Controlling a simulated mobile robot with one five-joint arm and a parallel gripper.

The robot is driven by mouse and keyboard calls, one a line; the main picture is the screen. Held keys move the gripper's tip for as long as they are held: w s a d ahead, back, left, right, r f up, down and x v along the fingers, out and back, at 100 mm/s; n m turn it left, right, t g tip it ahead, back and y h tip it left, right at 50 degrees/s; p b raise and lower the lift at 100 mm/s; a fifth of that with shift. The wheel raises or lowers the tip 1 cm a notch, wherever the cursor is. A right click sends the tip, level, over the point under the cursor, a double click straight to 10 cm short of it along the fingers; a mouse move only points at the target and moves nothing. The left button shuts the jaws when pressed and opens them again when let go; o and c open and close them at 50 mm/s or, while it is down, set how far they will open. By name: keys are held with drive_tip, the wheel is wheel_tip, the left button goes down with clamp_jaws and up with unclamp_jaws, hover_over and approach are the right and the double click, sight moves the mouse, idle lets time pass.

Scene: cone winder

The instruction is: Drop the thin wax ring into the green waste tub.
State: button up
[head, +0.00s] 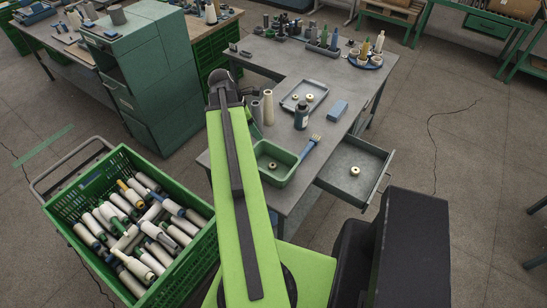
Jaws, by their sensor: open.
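The green waste tub (287,160) stands at the near edge of the grey worktable, just right of my raised green arm. One small round cream piece (272,166) lies inside it. Another cream ring with a dark centre (355,171) lies in the open grey drawer. Small cream round pieces (309,97) lie in the shallow grey tray on the table. I cannot tell from this distance which piece is the thin wax ring. My gripper does not show; my arm's dark upper end is in view, and the arm covers part of the table's left side.
A blue-handled brush (311,145) lies at the tub's right edge. A dark bottle (301,116), a blue block (338,109) and upright cones (268,107) stand nearby. The drawer (338,172) juts out right. A green crate of bobbins (197,248) is at lower left.

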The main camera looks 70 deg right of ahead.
drive_tip(key=shift+p+v, duration=0.5)
drive_tip(key=shift+v, duration=0.6)
drive_tip(key=w+a+f+n+t+b, duration=0.1)
drive_tip(key=w+a+f+n+b, duration=0.3)
drive_tip(key=w+a, duration=0.75)
drive_tip(key=w+a+f+n+t+b, duration=0.15)
drive_tip(key=w+a+f+b, duration=0.35)
drive_tip(key=w+a, duration=0.65)
drive_tip(key=w+a+f+m+y+b, duration=0.1)
drive_tip(key=a+m, duration=0.5)
drive_tip(key=a, duration=0.9)
drive_tip(key=w+a+f+m+t+y+b, duration=0.1)
drive_tip(key=w+a+f+m+b, duration=0.2)
drive_tip(key=a, duration=1.1)
wheel_tip(320, 180, down, 3)
drive_tip(key=w+m, duration=0.2)
drive_tip(key=m, duration=0.2)
drive_tip(key=shift+a+r+y+b, duration=0.25)
drive_tip(key=shift+a+y+b, duration=0.05)
drive_tip(key=shift+a+b, duration=0.1)
